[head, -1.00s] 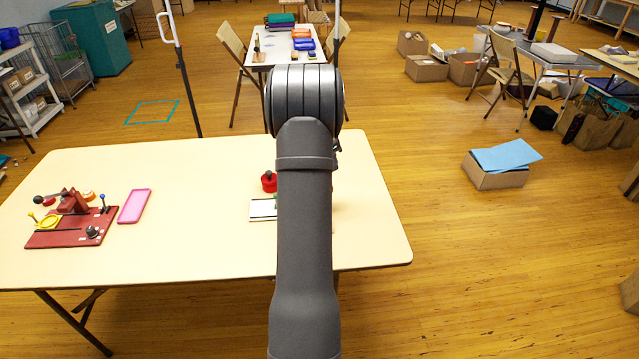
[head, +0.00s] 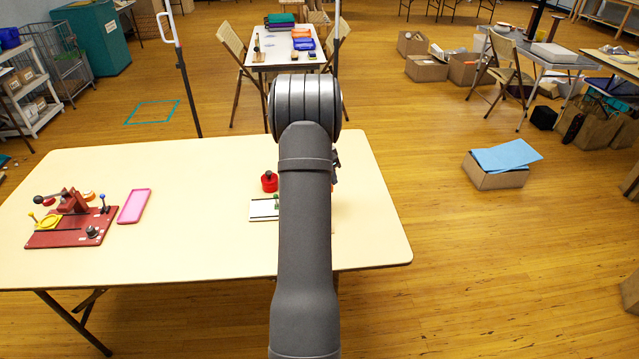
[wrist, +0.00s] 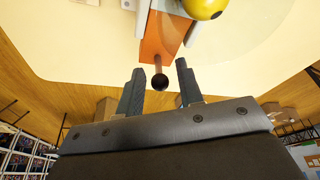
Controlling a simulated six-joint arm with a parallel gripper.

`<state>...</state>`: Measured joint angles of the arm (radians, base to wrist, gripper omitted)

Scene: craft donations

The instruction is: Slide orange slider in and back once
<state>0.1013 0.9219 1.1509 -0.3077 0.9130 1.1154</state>
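In the wrist view the orange slider (wrist: 164,36) is a flat orange bar reaching toward my gripper. A thin rod with a black ball knob (wrist: 160,82) sticks out of its near end. My gripper (wrist: 160,84) is open, one dark finger on each side of the knob. The knob appears in the gap between the fingertips, and I see no finger touching it. In the head view my arm hides the slider. Part of a white board (head: 263,209) and a red round object (head: 269,182) show just left of my arm.
A yellow ball (wrist: 205,8) is close to the slider's right side. On the cream table (head: 180,240), a red board with levers (head: 72,232) and a pink tray (head: 133,206) stand far left. The table's middle is clear.

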